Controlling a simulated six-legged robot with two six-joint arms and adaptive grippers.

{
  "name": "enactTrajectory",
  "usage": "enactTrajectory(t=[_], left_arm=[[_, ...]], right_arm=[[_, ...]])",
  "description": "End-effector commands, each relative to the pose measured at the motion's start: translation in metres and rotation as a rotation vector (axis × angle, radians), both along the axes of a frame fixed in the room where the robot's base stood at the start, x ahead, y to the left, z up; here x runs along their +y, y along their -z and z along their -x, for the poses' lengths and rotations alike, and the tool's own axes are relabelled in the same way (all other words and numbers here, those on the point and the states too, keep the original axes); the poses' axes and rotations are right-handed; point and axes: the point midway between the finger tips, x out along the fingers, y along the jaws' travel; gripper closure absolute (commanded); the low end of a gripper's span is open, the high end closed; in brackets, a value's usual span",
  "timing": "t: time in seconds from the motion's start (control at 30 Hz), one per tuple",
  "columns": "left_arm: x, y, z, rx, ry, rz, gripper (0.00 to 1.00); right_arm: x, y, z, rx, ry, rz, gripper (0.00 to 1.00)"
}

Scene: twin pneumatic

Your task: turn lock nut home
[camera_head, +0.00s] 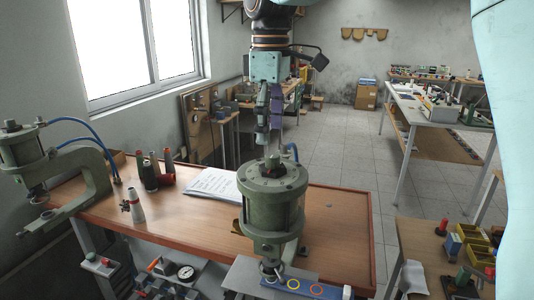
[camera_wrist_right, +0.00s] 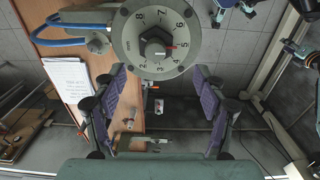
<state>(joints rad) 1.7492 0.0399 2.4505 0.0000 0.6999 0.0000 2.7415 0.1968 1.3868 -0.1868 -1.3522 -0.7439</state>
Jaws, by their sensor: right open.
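A green pneumatic press (camera_head: 272,205) stands at the front of the wooden bench. A dark lock nut (camera_head: 275,170) sits at the centre of its top. In the right wrist view the dark hexagonal lock nut (camera_wrist_right: 155,49) sits in the middle of a numbered dial (camera_wrist_right: 130,30), with a red mark at its right. My right gripper (camera_head: 269,140) points down above the press top. In the wrist view its purple-padded fingers (camera_wrist_right: 158,85) are spread wide with nothing between them. The nut lies beyond the fingertips, toward the picture's top, apart from them. My left gripper does not show.
A second green press (camera_head: 20,150) with a blue hose stands at the bench's left. A blue hose (camera_wrist_right: 62,35) joins the dial's side. Bare bench top (camera_head: 340,225) shows at right.

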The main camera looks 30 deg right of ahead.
Motion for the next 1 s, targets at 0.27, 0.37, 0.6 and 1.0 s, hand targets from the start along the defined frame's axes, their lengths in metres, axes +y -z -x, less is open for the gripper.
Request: enactTrajectory(t=[0.27,0.37,0.6,1.0], left_arm=[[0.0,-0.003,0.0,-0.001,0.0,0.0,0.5],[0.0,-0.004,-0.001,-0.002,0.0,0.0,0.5],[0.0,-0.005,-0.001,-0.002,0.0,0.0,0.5],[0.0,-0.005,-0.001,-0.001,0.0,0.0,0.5]], right_arm=[[-0.001,0.044,0.004,0.005,0.001,-0.003,0.28],[-0.001,0.056,0.003,0.003,0.001,-0.002,0.28],[-0.001,0.068,0.001,-0.001,0.001,-0.001,0.28],[-0.001,0.069,-0.002,-0.001,0.001,-0.001,0.44]])
